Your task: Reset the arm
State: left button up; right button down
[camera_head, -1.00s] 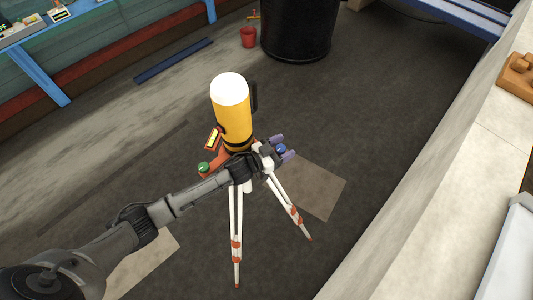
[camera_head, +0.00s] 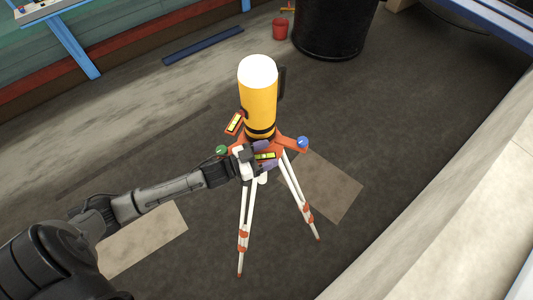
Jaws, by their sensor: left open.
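My left arm comes in from the lower left. Its left gripper (camera_head: 264,157) is open, with purple fingertips, in front of the orange head (camera_head: 289,143) of a white-legged tripod (camera_head: 243,212). A yellow-green level vial (camera_head: 264,156) shows between the fingertips; I cannot tell whether they touch anything. A yellow cylinder (camera_head: 258,105) with a white domed top stands upright on the head. A green knob (camera_head: 221,150) is at the head's left and a blue knob (camera_head: 303,142) at its right. Another level vial (camera_head: 235,123) shows beside the cylinder. My right gripper is out of view.
A black barrel (camera_head: 330,30) and a red bucket (camera_head: 280,28) stand at the back. A blue bar (camera_head: 203,45) lies on the floor. A pale wall (camera_head: 440,225) runs along the right. Dark floor around the tripod is mostly clear.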

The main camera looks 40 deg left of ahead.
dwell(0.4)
pick_arm(q)
jog(key=s+d+n+g+y+p, duration=0.2)
jog(key=s+g+y, duration=0.2)
jog(key=s, duration=0.8)
jog(key=s+d+n+g+y+p, duration=0.1)
jog(key=s+d+g+y+p, duration=0.1)
jog(key=s+g, duration=0.6)
jog(key=s+f+y+p, duration=0.1)
jog(key=s+y, duration=0.1)
jog(key=s, duration=0.3)
jog(key=shift+s+n+y, duration=0.25)
jog(key=shift+n+y, duration=0.05)
jog(key=shift+n, duration=0.1)
